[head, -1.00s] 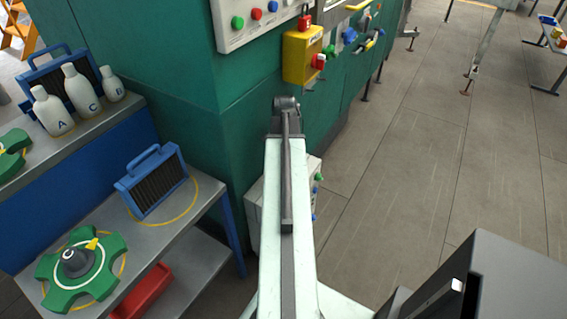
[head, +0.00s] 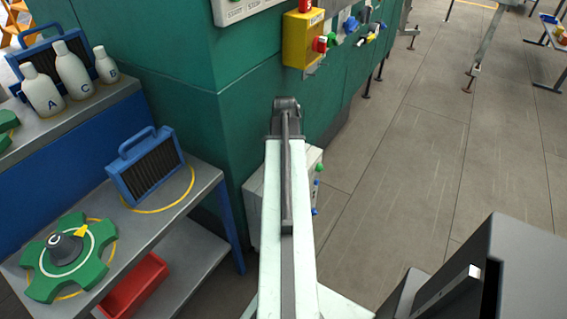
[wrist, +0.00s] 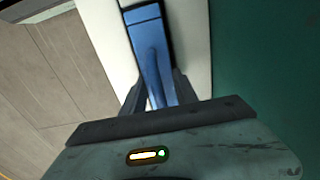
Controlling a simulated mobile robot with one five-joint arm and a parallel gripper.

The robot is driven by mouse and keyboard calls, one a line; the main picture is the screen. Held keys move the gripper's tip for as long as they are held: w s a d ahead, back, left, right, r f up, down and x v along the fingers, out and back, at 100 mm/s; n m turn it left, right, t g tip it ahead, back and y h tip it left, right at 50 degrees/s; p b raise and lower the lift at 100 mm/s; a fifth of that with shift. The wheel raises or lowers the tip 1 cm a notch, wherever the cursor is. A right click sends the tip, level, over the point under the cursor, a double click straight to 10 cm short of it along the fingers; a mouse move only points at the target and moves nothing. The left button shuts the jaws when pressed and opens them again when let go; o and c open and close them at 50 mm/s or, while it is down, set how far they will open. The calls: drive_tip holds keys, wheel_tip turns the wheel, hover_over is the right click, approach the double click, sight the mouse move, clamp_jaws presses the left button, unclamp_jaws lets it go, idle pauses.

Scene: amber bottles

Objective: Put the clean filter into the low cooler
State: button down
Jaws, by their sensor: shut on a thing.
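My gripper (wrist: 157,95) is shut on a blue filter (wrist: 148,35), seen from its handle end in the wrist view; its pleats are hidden. A pale panel, seemingly the low cooler (wrist: 188,40), lies close behind the filter; whether they touch I cannot tell. In the head view the low cooler (head: 255,205) is a pale box low on the green wall, partly hidden by my arm. My gripper and the held filter are hidden there. Another blue-framed filter with dark pleats (head: 148,178) stands on the lower grey shelf at the left.
A green handwheel (head: 97,262) lies on the same shelf (head: 185,213), with a red bin (head: 138,285) below. White bottles (head: 72,70) and another blue filter (head: 20,52) stand on the upper shelf. A yellow box (head: 297,45) sticks out from the green wall (head: 240,110).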

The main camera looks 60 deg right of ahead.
drive_tip(key=shift+s+a+f, duration=0.3)
drive_tip(key=shift+a+f, duration=0.15)
drive_tip(key=shift+a, duration=0.05)
drive_tip(key=c, duration=0.9)
unclamp_jaws()
drive_tip(key=shift+o, duration=0.2)
drive_tip(key=shift+r+p, duration=0.4)
drive_tip(key=shift+p, duration=0.05)
drive_tip(key=r+p, duration=0.8)
drive_tip(key=shift+w+d, duration=0.15)
drive_tip(key=shift+d, duration=0.1)
